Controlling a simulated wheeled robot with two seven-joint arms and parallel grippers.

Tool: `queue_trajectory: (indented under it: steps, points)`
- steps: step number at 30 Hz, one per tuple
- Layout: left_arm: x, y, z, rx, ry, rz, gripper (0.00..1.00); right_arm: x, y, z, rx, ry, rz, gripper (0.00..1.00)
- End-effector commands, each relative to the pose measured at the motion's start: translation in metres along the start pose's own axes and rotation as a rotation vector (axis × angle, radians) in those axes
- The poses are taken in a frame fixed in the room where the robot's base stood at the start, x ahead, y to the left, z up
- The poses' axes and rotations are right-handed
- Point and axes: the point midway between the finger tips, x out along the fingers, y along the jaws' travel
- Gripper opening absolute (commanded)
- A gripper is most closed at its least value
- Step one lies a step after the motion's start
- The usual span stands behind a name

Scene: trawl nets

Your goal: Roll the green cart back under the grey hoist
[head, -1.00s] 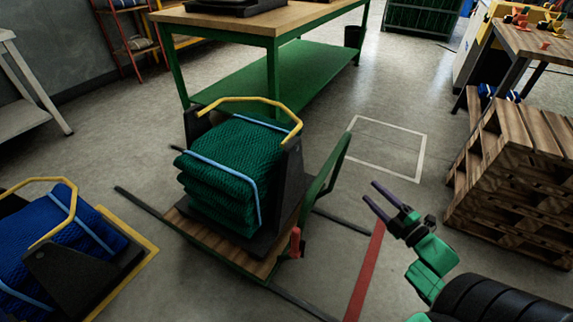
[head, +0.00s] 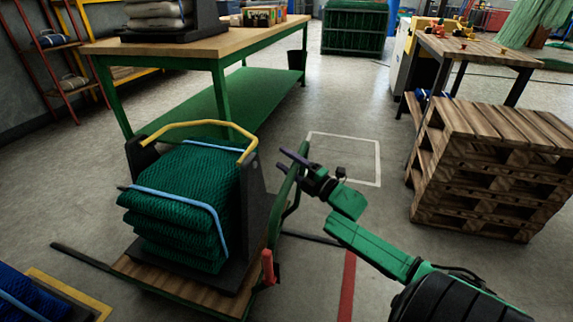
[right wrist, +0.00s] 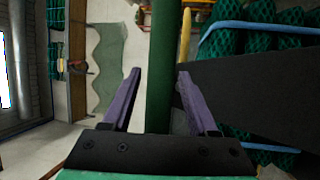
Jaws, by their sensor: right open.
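The green cart (head: 188,292) has a wooden deck and a green upright handle (head: 279,212) at its right end. It carries a stack of green netting (head: 180,220) with blue straps in a black cradle with a yellow bar. My right gripper (head: 290,160) is at the top of the handle. In the right wrist view its purple fingers (right wrist: 158,95) are open, with the green handle bar (right wrist: 160,60) between them and a gap showing on both sides. I cannot make out a grey hoist. My left gripper is out of view.
A green-legged workbench (head: 200,50) stands behind the cart. A stack of wooden pallets (head: 490,175) stands at right. Blue netting (head: 28,298) lies at lower left. A white floor outline (head: 345,138) and a red floor line (head: 347,285) mark open floor.

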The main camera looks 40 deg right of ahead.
Motion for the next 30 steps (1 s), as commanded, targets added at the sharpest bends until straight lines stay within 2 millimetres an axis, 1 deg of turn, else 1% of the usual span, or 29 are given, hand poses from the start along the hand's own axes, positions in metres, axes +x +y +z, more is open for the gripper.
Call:
queue_trajectory:
  steps: [4, 5, 6, 8, 9, 10, 30]
  points:
    - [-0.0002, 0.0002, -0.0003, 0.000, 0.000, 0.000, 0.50, -0.0001, 0.0002, 0.0001, 0.000, 0.000, 0.000, 0.59]
    - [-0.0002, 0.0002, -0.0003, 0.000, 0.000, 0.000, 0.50, -0.0002, 0.0002, 0.0001, 0.000, 0.000, 0.000, 0.56]
    - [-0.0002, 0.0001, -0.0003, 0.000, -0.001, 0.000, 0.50, -0.0002, 0.0002, 0.0001, 0.000, 0.000, 0.000, 0.40]
    - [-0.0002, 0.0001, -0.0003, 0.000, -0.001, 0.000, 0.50, -0.0003, 0.0001, 0.0001, 0.000, 0.000, 0.000, 0.17]
    - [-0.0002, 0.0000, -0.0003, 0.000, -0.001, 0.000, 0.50, -0.0004, 0.0001, 0.0001, 0.000, 0.000, 0.000, 0.02]
    - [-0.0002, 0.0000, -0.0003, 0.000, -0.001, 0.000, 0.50, -0.0004, 0.0001, 0.0001, 0.000, 0.000, 0.000, 0.00]
    - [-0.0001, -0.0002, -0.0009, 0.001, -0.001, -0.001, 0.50, -0.0008, -0.0005, 0.0000, 0.001, 0.000, -0.001, 0.00]
